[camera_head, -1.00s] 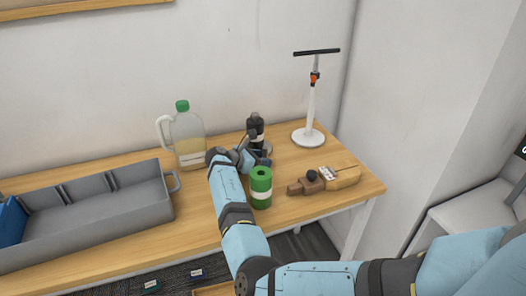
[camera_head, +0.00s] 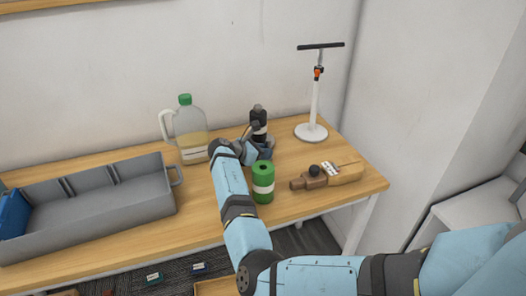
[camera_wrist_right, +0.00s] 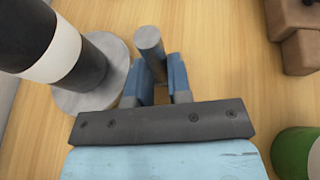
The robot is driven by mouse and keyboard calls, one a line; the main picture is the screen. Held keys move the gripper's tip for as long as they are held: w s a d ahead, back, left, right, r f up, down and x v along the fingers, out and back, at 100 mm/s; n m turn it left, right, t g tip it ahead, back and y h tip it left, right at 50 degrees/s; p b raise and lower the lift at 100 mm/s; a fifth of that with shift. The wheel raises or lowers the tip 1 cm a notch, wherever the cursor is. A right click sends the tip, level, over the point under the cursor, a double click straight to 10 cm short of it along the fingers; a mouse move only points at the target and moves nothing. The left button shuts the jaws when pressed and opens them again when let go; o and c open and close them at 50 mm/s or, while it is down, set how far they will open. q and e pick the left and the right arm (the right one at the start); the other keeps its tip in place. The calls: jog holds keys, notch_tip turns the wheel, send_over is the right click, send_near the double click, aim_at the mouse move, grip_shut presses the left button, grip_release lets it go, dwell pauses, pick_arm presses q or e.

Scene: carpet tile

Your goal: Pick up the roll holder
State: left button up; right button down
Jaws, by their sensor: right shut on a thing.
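The roll holder (camera_head: 258,125) stands upright on the table behind my right gripper, with a black roll with a white band on it. In the right wrist view its round grey base (camera_wrist_right: 112,85) and black-and-white roll (camera_wrist_right: 55,50) show at the upper left. My right gripper (camera_wrist_right: 155,65) has its blue fingers shut on a grey upright rod beside the roll, which looks like part of the holder. In the head view the gripper (camera_head: 264,149) partly hides the base. I cannot tell whether the base is off the table. My left gripper is out of view.
A green roll (camera_head: 263,188) stands close in front of the gripper. A jug (camera_head: 192,128), a grey tray (camera_head: 100,222) and a white stand (camera_head: 312,132) are around. The front right corner is clear.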

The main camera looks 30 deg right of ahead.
pick_arm(q)
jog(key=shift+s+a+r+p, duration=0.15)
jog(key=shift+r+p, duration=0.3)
jog(key=shift+p, duration=1)
pick_arm(e)
notch_tip(320, 180, up, 19)
jog(key=shift+r, duration=0.15)
jog(key=c, duration=1.7)
grip_release()
grip_shut()
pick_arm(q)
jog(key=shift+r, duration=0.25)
